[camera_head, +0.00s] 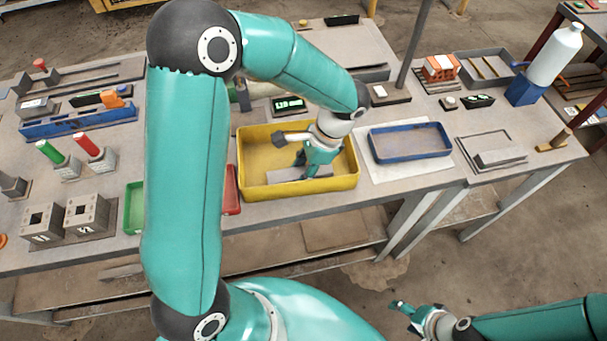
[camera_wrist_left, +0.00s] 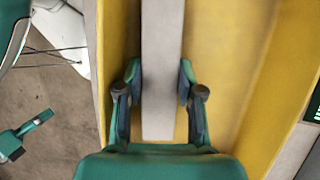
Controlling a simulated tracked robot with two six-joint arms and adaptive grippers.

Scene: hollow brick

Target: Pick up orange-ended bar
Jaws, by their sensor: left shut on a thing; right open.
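A grey bar (camera_head: 288,174) lies in the yellow tray (camera_head: 270,190). My left gripper (camera_head: 314,164) reaches down into this tray. In the left wrist view the grey bar (camera_wrist_left: 161,60) runs between the two fingers of my left gripper (camera_wrist_left: 160,92), which is shut on it. No orange end shows on the visible part of the bar; part of it is hidden or out of frame. My right gripper (camera_head: 402,307) is open and empty, low in front of the bench and away from the tray.
A blue-rimmed tray (camera_head: 410,158) stands right of the yellow tray. A red tray (camera_head: 231,190) and a green tray (camera_head: 134,208) are at its left. Hollow grey blocks (camera_head: 88,212) stand at the left front. A grey post (camera_head: 412,45) rises behind.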

